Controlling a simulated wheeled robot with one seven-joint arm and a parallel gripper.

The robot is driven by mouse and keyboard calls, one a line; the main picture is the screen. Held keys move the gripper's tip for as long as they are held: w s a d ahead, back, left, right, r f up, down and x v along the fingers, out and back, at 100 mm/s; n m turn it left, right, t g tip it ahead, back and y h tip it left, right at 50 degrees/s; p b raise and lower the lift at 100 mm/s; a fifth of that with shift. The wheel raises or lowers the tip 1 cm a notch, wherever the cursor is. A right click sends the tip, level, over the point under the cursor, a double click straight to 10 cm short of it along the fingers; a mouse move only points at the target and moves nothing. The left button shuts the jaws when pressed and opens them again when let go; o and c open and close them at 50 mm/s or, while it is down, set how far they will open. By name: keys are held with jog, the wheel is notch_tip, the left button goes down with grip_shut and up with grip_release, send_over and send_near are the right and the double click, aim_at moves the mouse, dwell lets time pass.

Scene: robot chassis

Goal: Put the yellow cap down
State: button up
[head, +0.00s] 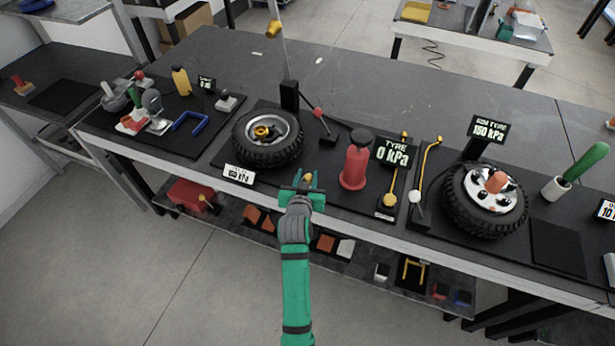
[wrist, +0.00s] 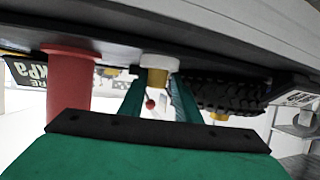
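My gripper (head: 304,184) is over the front edge of the bench, between the left tyre and the red bottle-shaped tool. The small yellow cap (head: 309,178) is between its fingertips. In the wrist view, which is upside down, the two green fingers close in on either side of the yellow cap (wrist: 157,79), and the gripper looks shut on it. A white round piece (wrist: 160,62) is at the cap's far end, close to the dark mat. I cannot tell whether it touches the mat.
The left tyre (head: 251,152) lies on the mat behind and left of my gripper. The red tool (head: 354,167) stands close on the right, before the 0 kPa display (head: 394,152). A pressure label (head: 238,175) is at the left. A lower shelf (head: 340,262) holds several parts.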

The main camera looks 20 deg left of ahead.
jog(key=shift+d+f, duration=0.65)
jog(key=shift+f, duration=0.05)
jog(key=shift+r, duration=0.55)
jog(key=a+r+v, duration=0.1)
jog(key=v, duration=1.1)
jog(key=s+d+f, duration=0.4)
jog(key=s+d, duration=0.1)
jog(key=s, duration=0.3)
jog(key=s+d+f, duration=0.3)
jog(key=s+d, duration=0.3)
jog(key=s, duration=0.1)
jog(key=s+d+r+m+t+h, duration=0.1)
jog(key=s+d+r, duration=0.1)
jog(key=s, duration=0.7)
jog(key=s+d+r+m+t+h, duration=0.1)
jog(key=s+d+r, duration=0.2)
jog(key=s, duration=0.7)
jog(key=shift+s+d+r+h, duration=0.2)
jog(key=shift+d+r+h, duration=0.2)
jog(key=shift+d, duration=0.4)
